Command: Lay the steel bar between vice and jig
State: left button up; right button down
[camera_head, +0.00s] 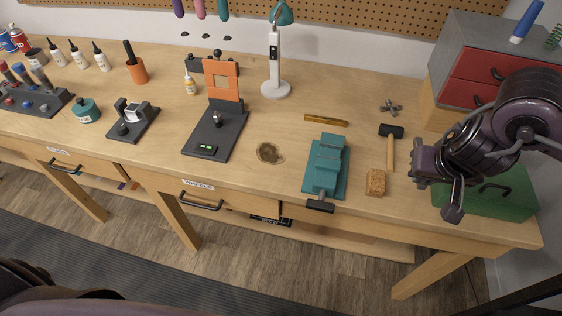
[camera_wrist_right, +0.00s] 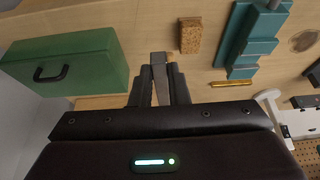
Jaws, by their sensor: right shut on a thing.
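My right gripper (camera_head: 415,176) is over the right end of the bench, between the hammer and the green box. In the right wrist view its fingers (camera_wrist_right: 159,88) are shut on a grey metal bar (camera_wrist_right: 158,60), which looks like the steel bar. The bar is hard to make out in the head view. The teal vice (camera_head: 325,165) stands on the bench left of the gripper; it also shows in the wrist view (camera_wrist_right: 245,45). A dark stand with an orange upright (camera_head: 223,82), possibly the jig, is farther left. My left gripper is not in view.
A brass-coloured bar (camera_head: 326,120) lies behind the vice. A cork block (camera_head: 375,182) and a hammer (camera_head: 390,150) lie right of it. A round brown patch (camera_head: 270,153) is on the bench between stand and vice. A green box (camera_head: 490,198) is at the right.

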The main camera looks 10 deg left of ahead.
aim_at(272, 146)
jog(key=l+u, duration=0.1)
jog(key=u, duration=1.5)
jog(key=l+u, duration=0.35)
jog(key=l, duration=1)
jog(key=i, duration=0.2)
